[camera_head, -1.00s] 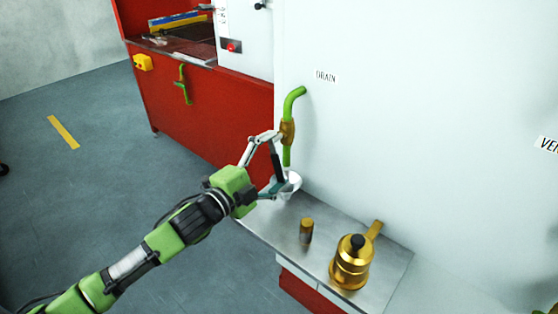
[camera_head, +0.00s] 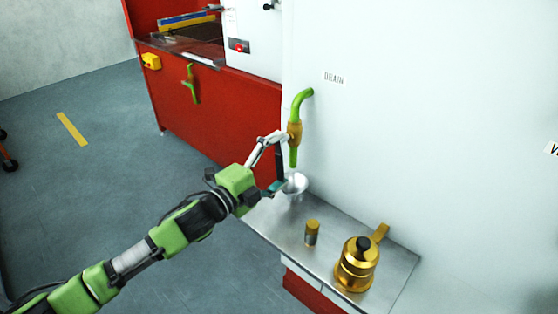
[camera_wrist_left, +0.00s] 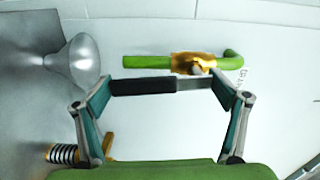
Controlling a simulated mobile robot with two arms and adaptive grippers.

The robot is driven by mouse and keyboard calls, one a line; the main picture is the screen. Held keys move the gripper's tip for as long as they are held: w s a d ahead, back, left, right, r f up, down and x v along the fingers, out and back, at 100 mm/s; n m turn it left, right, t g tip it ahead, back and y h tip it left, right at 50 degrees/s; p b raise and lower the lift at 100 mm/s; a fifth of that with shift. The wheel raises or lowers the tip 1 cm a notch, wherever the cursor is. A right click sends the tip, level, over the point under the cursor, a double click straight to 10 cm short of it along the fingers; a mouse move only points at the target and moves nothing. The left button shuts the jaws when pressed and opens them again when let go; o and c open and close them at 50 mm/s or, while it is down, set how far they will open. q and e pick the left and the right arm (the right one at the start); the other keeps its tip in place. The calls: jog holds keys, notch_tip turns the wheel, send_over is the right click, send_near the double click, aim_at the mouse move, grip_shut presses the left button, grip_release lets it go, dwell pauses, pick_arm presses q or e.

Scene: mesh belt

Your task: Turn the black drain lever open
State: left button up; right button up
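The black drain lever (camera_head: 279,167) hangs beside the green drain pipe (camera_head: 293,156), below its brass valve body (camera_head: 294,130). In the left wrist view the black grip (camera_wrist_left: 142,87) and its bare metal shank (camera_wrist_left: 193,84) lie parallel to the pipe. My left gripper (camera_head: 277,162) is at the lever. In the left wrist view, its fingers (camera_wrist_left: 163,95) are spread wide, with the lever lying lengthwise across the gap between them. I cannot tell whether either fingertip touches it. My right gripper is out of view.
A silver funnel-like cup (camera_head: 297,184) stands under the pipe on a steel shelf (camera_head: 265,222). A small brass cylinder (camera_head: 312,233) and a brass pot (camera_head: 356,265) stand on the shelf. A DRAIN label (camera_head: 334,79) is on the white wall.

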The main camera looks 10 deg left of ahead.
pick_arm(q)
jog(key=shift+o, duration=0.3)
jog(key=shift+s, duration=0.1)
jog(key=v, duration=1.2)
jog(key=shift+f, duration=0.1)
